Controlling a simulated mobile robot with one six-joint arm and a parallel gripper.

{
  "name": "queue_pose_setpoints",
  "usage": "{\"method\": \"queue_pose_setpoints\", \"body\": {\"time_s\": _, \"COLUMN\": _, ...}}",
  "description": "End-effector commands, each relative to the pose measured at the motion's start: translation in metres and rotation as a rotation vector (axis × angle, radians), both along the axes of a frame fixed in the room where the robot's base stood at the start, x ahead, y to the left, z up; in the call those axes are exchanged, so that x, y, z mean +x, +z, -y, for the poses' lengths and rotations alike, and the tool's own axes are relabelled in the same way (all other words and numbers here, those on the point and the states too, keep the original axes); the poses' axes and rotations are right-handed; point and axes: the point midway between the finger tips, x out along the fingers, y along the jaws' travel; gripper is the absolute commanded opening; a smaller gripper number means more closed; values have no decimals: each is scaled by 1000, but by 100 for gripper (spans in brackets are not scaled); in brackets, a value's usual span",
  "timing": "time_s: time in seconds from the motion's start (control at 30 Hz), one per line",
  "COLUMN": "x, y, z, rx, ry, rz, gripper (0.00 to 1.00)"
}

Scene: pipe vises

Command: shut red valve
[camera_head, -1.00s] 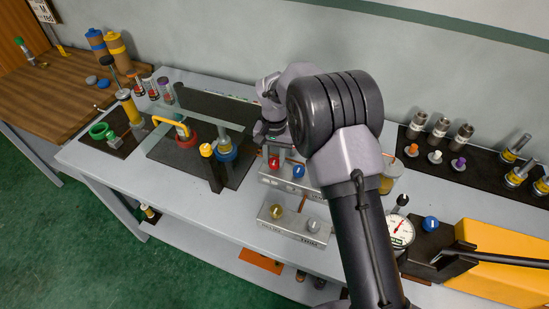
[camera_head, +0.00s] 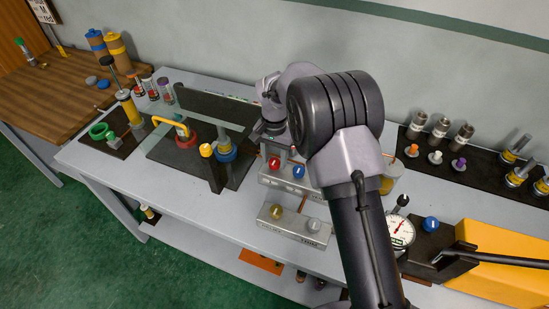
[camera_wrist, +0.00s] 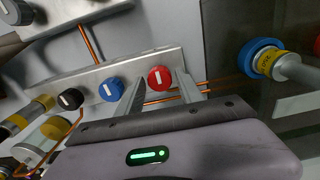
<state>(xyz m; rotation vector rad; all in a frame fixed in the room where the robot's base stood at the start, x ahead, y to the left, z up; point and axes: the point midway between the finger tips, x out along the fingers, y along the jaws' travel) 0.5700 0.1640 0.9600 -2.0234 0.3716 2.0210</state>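The red valve (camera_head: 274,162) is a round knob on the front of a grey metal manifold block, left of a blue knob. In the wrist view the red valve (camera_wrist: 160,78) shows a white, near-upright bar on its face. My gripper (camera_wrist: 159,76) is open, with one finger on each side of the red valve in the picture. I cannot tell whether the fingers touch it. In the head view my wrist (camera_head: 268,128) is just above and behind the red valve, and the fingertips are hard to make out.
A blue knob (camera_wrist: 111,89) and a black knob (camera_wrist: 70,99) sit on the same manifold (camera_wrist: 135,66). Copper pipes (camera_wrist: 88,42) run close by. Left of my wrist stand a dark panel (camera_head: 214,107) and a blue-collared fitting (camera_head: 224,150). A gauge (camera_head: 397,230) is at right.

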Motion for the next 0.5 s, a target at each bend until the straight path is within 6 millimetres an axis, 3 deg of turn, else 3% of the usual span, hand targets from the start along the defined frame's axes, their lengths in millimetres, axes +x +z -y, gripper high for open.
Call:
{"method": "queue_pose_setpoints", "body": {"time_s": 0.33, "x": 0, "y": 1, "z": 0, "rx": -1, "ry": 1, "rz": -1, "gripper": 54}}
{"method": "queue_pose_setpoints", "body": {"time_s": 0.5, "x": 0, "y": 34, "z": 0, "rx": 0, "ry": 0, "rz": 2, "gripper": 54}}
